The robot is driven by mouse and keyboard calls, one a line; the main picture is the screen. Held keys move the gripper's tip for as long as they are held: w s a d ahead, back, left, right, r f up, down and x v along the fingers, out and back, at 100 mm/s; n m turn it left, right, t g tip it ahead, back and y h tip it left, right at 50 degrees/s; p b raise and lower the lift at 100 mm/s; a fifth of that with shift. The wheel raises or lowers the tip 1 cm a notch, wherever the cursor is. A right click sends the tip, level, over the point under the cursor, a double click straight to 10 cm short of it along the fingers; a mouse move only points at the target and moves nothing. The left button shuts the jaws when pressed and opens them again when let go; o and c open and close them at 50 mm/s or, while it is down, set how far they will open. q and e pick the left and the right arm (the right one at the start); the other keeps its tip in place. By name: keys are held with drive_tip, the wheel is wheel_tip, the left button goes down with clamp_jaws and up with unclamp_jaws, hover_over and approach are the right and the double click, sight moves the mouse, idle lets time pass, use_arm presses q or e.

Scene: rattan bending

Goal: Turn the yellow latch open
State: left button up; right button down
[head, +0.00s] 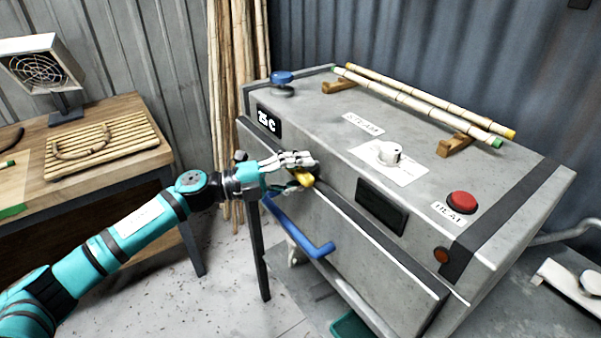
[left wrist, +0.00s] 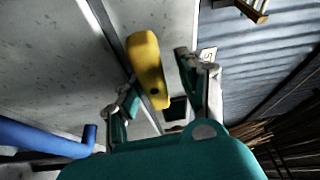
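The yellow latch (head: 304,179) sits on the front of the grey steam box (head: 330,115), at the seam above the front door. My left gripper (head: 300,170) is at the latch and partly covers it in the head view. In the left wrist view the yellow latch (left wrist: 148,68) stands between the two fingers of my left gripper (left wrist: 155,75). The fingers are spread, with a visible gap between the latch and the right-hand finger. Contact with the left-hand finger cannot be told. My right gripper is in neither view.
A blue handle (head: 300,230) juts from the door below the latch, also in the left wrist view (left wrist: 45,138). A red button (head: 462,202), a white knob (head: 389,152) and two bamboo poles (head: 420,100) are on the box top. A wooden table (head: 120,110) stands left.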

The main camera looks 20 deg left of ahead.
use_arm(q)
drive_tip(key=shift+s+f, duration=0.1)
drive_tip(key=shift+f, duration=0.15)
drive_tip(key=shift+s+a+f, duration=0.1)
drive_tip(key=shift+s+a, duration=0.05)
drive_tip(key=shift+a, duration=0.2)
drive_tip(key=v, duration=0.7)
drive_tip(key=shift+r, duration=0.25)
drive_tip(key=shift+a, duration=0.1)
